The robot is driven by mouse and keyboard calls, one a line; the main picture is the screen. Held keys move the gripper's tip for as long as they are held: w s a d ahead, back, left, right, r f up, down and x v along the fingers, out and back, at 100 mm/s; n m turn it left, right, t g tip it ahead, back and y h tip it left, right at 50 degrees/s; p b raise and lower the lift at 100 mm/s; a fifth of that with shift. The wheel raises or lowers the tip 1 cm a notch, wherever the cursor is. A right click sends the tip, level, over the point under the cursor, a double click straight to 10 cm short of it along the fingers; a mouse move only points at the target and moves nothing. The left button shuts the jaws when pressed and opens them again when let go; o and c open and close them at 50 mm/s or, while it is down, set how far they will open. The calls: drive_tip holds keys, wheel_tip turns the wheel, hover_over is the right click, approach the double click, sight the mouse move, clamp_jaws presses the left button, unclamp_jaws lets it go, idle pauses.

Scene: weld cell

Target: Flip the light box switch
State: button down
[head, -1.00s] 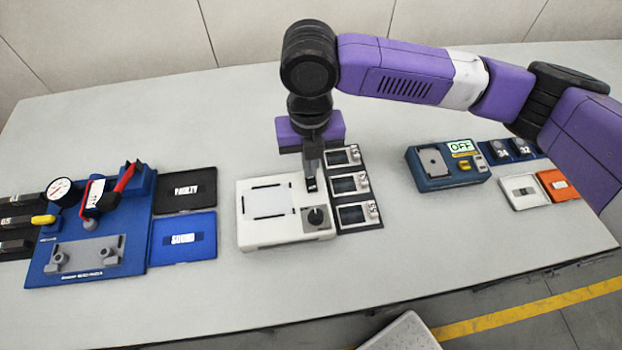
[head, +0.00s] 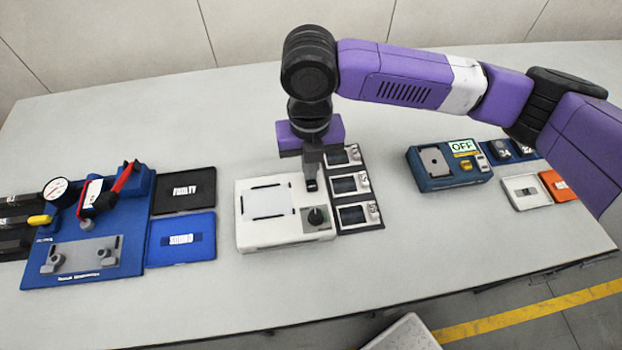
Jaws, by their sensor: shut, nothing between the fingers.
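The white light box (head: 254,237) stands at the middle of the table. Its square top panel (head: 268,204) looks pale bluish white. A dark round knob (head: 316,216) sits on a grey plate at the box's front right corner. My gripper (head: 311,187) points down at the right side of the box, just behind the knob, with its fingers shut and empty. The fingertips cover the spot below them, so the switch does not show clearly. I cannot tell whether they touch the box.
A dark rack with small screened units (head: 358,216) stands close against the box's right side. Black (head: 183,202) and blue (head: 180,252) trays and a blue gauge fixture (head: 42,276) lie left. A blue device reading OFF (head: 450,184) stands right. The table front is clear.

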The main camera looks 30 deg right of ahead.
drive_tip(key=shift+r+p, duration=2.8)
drive_tip(key=shift+r, duration=0.7)
